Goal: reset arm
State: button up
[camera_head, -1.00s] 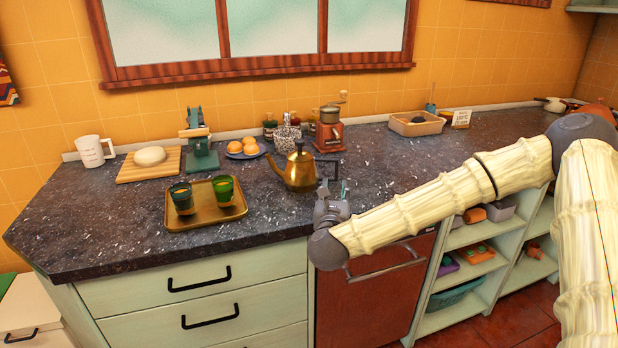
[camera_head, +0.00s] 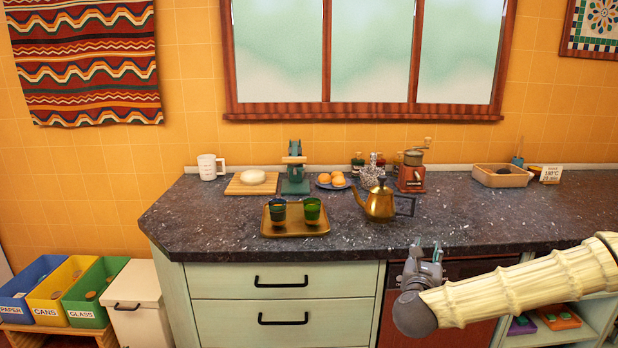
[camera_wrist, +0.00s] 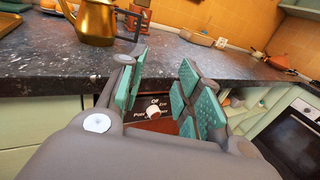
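My gripper (camera_head: 426,254) is in front of the counter's front edge, below and to the right of the golden kettle. In the wrist view my gripper (camera_wrist: 160,85) shows two fingers with green pads spread apart, with nothing between them. The golden kettle (camera_head: 380,203) stands upright on the counter, apart from my gripper; part of it shows at the top left of the wrist view (camera_wrist: 96,22).
A dark speckled counter (camera_head: 210,228) runs across the scene. A grinder (camera_head: 412,172), a plate of buns and a cutting board stand behind. Sorting bins (camera_head: 88,295) are at lower left. An oven (camera_wrist: 292,140) stands at right.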

jog(key=s+a+f+n+g+y+p, duration=0.1)
jog(key=s+a+f+n+y, duration=0.2)
jog(key=a+f+n, duration=0.4)
jog(key=s+a+f+n+g+y+p, duration=0.1)
jog(key=s+a+f+n+y, duration=0.2)
jog(key=f+n, duration=0.35)
jog(key=s+a+f+n+g+y+p, duration=0.1)
jog(key=s+a+f+n+g, duration=0.1)
jog(key=s+f+n, duration=0.5)
jog(key=s+a+f+n+g+y, duration=0.25)
jog(key=s+f, duration=0.25)
jog(key=f, duration=0.4)
jog(key=s+d+f+n+g+p, duration=0.1)
jog(key=s+d+f+n+g, duration=0.1)
jog(key=s+n, duration=0.3)
jog(key=s+d+f+n+g+h+p, duration=0.1)
jog(key=s+d+f+n+g, duration=0.2)
jog(key=s, duration=1.1)
jog(key=s+d+f+n+g+h+p, duration=0.1)
jog(key=s+d+f+n+g, duration=0.2)
jog(key=s+n, duration=0.6)
notch_tip(320, 180, down, 2)
jog(key=shift+s+f+g, duration=0.2)
jog(key=shift+s+g, duration=0.5)
jog(key=shift+g, duration=0.25)
